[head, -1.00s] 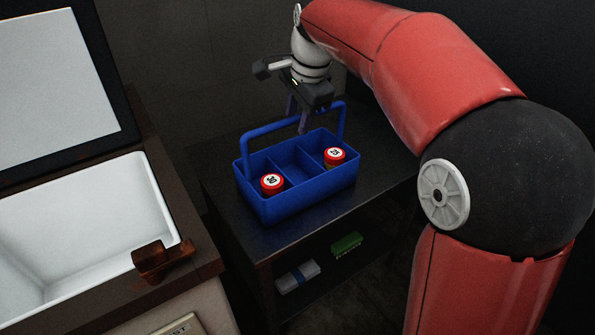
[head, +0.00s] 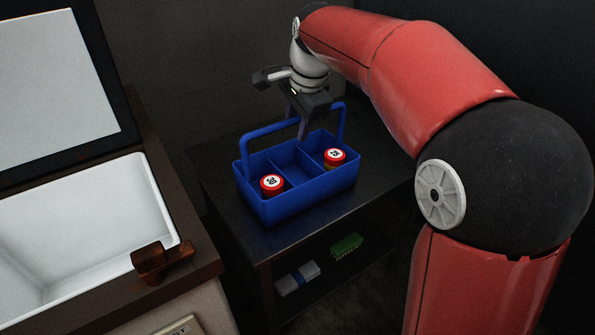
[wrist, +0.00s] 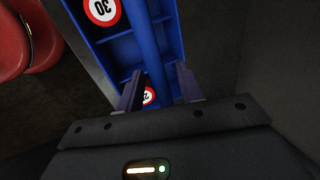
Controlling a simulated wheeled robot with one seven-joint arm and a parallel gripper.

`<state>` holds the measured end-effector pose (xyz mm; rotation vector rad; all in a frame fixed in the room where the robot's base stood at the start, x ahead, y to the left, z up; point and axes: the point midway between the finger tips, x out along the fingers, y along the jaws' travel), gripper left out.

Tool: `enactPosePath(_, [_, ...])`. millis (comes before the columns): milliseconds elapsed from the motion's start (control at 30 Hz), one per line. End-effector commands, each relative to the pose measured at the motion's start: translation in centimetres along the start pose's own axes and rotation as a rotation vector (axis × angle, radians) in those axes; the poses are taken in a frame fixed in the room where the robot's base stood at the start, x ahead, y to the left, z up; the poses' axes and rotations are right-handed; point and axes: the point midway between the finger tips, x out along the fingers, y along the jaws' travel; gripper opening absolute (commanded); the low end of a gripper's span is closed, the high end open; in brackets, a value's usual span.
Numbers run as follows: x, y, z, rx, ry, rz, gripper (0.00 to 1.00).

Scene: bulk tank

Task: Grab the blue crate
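The blue crate (head: 312,196) stands upright on a dark table, with a raised blue handle across its top. It has three compartments. A red-lidded jar (head: 271,184) sits in the left one and another red-lidded jar (head: 334,157) in the right one; the middle one looks empty. My gripper (head: 298,122) points down at the handle from above. In the wrist view the open fingers (wrist: 159,70) stand on either side of the crate's handle (wrist: 147,45), with gaps visible beside it. Whether the fingertips reach below the bar is hard to tell.
The dark table (head: 225,205) has a lower shelf with a green item (head: 346,246) and a white-and-blue item (head: 298,279). A white basin (head: 85,225) with a brown latch (head: 160,262) and an upright lid (head: 60,75) stands at left. A wall is behind.

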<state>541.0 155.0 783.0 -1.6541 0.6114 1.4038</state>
Motion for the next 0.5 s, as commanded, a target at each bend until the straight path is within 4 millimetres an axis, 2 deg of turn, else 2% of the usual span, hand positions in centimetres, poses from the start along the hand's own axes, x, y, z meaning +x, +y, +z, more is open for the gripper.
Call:
enactPosePath(133, [0.00,0.00,0.00,0.000,0.000,0.000,0.36])
enactPosePath(400, [0.01,0.01,0.00,0.000,0.000,0.000,0.02])
enactPosePath(500, [0.01,0.01,0.00,0.000,0.000,0.000,0.00])
